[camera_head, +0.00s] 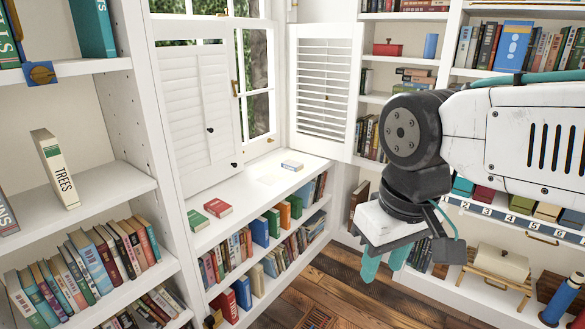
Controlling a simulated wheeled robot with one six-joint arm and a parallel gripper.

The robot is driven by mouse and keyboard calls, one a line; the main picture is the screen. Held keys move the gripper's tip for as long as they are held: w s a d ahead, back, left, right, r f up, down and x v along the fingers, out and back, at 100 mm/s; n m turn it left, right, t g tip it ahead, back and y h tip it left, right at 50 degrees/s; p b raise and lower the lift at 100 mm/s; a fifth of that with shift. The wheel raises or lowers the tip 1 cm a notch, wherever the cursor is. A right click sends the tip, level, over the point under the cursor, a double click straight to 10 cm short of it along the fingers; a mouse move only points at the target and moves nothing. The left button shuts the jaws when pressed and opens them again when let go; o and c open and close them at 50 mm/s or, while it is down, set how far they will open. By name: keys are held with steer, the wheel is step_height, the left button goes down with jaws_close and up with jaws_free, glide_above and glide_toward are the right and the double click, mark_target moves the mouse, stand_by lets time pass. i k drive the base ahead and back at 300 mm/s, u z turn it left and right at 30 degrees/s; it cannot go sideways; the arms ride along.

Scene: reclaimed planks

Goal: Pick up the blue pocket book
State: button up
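A small flat book with a pale top and a blue edge (292,165) lies on the white bench top under the window, toward its far end. It is the only blue-toned small book lying flat there. My gripper (384,267) hangs to the right of the bench, pointing down over the plank floor. Its two teal fingers are apart with nothing between them. It is well away from the book and does not touch it.
A red book (217,207) and a green book (198,220) lie nearer on the bench top (240,205). Open white shutters (322,90) stand behind it. Filled bookshelves flank both sides. A dark blue cylinder (560,299) stands at lower right.

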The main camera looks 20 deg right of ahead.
mark_target(283, 166)
steer(key=z, duration=0.55)
steer(key=i, duration=0.45)
steer(key=z, duration=0.85)
steer(key=i, duration=0.6)
steer(key=u, duration=0.5)
steer(key=i, duration=0.65)
steer(key=u, duration=0.7)
